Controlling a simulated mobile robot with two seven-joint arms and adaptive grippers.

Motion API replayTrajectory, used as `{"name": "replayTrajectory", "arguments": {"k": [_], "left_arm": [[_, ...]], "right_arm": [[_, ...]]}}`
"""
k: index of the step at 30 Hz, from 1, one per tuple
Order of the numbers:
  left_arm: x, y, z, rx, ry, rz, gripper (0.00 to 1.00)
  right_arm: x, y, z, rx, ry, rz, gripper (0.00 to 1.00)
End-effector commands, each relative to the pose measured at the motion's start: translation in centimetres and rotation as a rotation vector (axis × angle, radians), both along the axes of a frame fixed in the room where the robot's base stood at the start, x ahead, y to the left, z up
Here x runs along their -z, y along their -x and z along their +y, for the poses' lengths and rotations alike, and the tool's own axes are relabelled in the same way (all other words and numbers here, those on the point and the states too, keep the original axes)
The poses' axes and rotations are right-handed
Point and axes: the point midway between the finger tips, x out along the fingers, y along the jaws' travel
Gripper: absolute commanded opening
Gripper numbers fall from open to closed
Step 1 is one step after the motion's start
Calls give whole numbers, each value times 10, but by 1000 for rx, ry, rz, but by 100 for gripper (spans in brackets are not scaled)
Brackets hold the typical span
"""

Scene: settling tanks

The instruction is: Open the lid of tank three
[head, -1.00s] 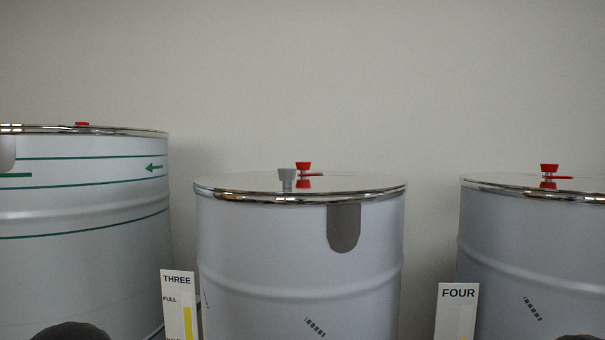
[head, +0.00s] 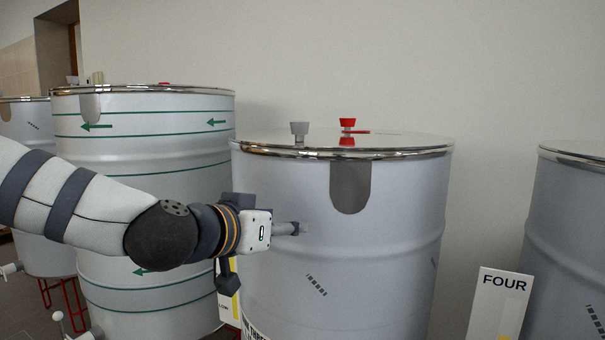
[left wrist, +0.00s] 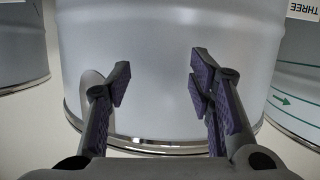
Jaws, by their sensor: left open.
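Tank three (head: 390,240) is the grey-white drum in the middle of the head view. Its shiny lid (head: 410,143) lies flat on the rim, with a grey knob (head: 299,131) and a red knob (head: 348,125) on top. A grey plate (head: 350,187) hangs down the front from the rim. My left gripper (head: 302,228) is in front of the drum's left side, below the lid. In the left wrist view the left gripper (left wrist: 157,82) is open and empty, its fingers spread before the drum wall (left wrist: 150,60). I cannot tell whether they touch it. My right gripper is not in view.
A green-striped tank (head: 150,105) stands at the left behind my arm. Another tank (head: 570,250) is at the right, with a sign FOUR (head: 498,300) beside it. An upside-down sign THREE (left wrist: 302,8) shows in the left wrist view. A doorway (head: 58,45) is far left.

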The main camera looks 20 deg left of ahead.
Motion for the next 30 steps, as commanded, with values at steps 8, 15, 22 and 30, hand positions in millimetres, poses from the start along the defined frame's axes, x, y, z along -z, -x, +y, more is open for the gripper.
{"name": "replayTrajectory", "arguments": {"k": [8, 15, 22, 30], "left_arm": [[-152, 10, 25, -17, 4, -301, 48], [-152, -28, 16, -15, -10, -305, 48], [-151, -76, 8, -15, -3, -301, 48], [-152, -105, 2, -14, 0, -302, 48]], "right_arm": [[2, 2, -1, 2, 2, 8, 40], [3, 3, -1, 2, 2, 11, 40], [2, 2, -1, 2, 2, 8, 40], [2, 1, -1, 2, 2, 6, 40]]}}
